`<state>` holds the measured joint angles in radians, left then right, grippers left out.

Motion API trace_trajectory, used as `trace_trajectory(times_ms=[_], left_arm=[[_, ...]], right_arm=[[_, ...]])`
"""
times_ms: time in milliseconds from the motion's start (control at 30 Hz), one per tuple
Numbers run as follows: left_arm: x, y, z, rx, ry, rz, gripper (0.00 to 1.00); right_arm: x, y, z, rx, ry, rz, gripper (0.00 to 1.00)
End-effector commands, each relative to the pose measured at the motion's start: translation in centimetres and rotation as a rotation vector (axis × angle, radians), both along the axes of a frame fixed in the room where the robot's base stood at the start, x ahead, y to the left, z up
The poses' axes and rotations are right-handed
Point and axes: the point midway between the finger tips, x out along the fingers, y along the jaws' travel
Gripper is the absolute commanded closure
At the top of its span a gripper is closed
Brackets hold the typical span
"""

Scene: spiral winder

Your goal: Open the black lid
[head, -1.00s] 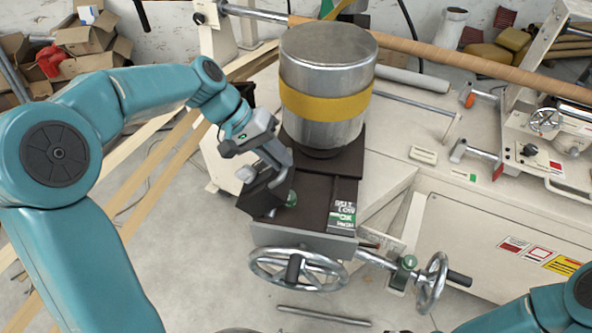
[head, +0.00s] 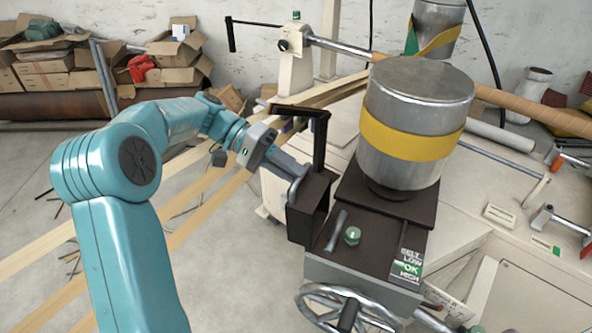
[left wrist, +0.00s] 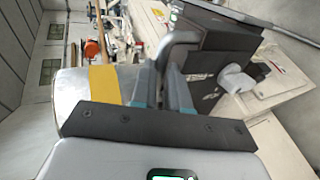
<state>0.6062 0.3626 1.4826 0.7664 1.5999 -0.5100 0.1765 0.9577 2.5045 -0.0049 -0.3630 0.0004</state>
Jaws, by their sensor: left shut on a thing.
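The black lid (head: 309,207) is a dark, box-like piece at the left edge of the machine's black top (head: 378,240) in the head view. It stands steeply raised, with the green button (head: 352,236) uncovered beside it. My left gripper (head: 294,170) reaches in from the left and is shut on the lid's grey metal handle (left wrist: 180,47). In the left wrist view the fingers close around this curved bar, with the dark lid panel (left wrist: 222,55) just beyond. The lid's hinge is hard to make out. My right gripper is out of view.
A large metal cylinder with a yellow band (head: 412,130) stands right behind the lid. A handwheel (head: 345,308) is at the front. A dark angled bar (head: 320,140) rises above the lid. Open floor (head: 235,260) lies to the left.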

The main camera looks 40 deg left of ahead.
Motion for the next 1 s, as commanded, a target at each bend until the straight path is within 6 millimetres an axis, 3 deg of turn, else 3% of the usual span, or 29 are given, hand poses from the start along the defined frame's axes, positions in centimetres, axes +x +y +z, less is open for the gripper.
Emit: trace_trajectory(times_ms=[33, 567, 600, 667, 1000], left_arm=[[-0.22, -0.10, -0.79, 0.003, 0.013, -0.010, 1.00], [-0.13, -0.46, -1.07, 0.001, 0.017, -0.012, 1.00], [-0.13, -0.45, -1.08, 0.001, 0.017, -0.012, 0.79], [-0.13, -0.43, -1.05, 0.001, 0.017, -0.012, 0.60], [-0.11, -0.18, -0.65, 0.002, 0.009, -0.007, 0.60]], right_arm=[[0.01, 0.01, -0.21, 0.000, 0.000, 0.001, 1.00], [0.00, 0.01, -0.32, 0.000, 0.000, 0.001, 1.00], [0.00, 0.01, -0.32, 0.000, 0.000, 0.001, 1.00], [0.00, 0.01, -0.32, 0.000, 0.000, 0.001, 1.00], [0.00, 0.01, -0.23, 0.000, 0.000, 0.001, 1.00]])
